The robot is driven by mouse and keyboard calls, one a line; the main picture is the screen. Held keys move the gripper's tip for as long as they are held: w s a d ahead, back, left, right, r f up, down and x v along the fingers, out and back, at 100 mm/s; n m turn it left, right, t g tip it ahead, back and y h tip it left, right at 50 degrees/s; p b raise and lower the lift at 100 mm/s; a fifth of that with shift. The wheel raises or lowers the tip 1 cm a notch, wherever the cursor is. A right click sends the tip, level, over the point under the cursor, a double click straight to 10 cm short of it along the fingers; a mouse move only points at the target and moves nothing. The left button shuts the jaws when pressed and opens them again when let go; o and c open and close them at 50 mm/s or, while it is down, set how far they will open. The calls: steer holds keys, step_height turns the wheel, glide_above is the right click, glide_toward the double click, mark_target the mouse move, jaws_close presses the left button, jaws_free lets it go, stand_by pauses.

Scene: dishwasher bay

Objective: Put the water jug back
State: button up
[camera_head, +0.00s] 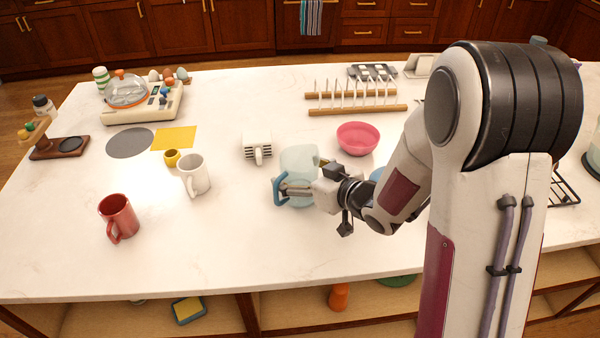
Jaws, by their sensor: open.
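The water jug (299,159) is pale blue and see-through, with a darker blue handle (278,192) on its left side. It looks upright on the white counter near the middle of the view. My gripper (287,188) reaches in from the right, at the jug's near side, with its fingers pointing left toward the handle. The fingers are open. They overlap the jug's body in the picture, and I cannot tell whether they touch the jug or straddle the handle. My gripper hides part of the jug's lower body.
A pink bowl (357,138) and a wooden dish rack (357,97) stand behind. A white item (257,146), a white mug (195,175), a small yellow cup (171,158) and a red mug (118,217) are left.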

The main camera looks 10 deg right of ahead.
mark_target(313, 177)
steer(key=shift+v, duration=3.8)
steer(key=shift+r, duration=0.1)
steer(key=shift+w+d+r+h, duration=0.15)
steer(key=shift+d+r+h, duration=0.1)
steer(key=shift+d+h, duration=0.15)
steer(key=s+d+r+m+g+h, duration=0.1)
steer(key=s+d+r+m+h, duration=0.3)
steer(key=s+d+r+h, duration=0.5)
steer(key=s+a+m+g+y, duration=0.2)
steer(key=s+a+g, duration=0.1)
steer(key=s, duration=1.5)
steer(key=shift+a+f+g+y, duration=0.2)
steer(key=shift+g+y, duration=0.1)
steer(key=shift+g, duration=0.6)
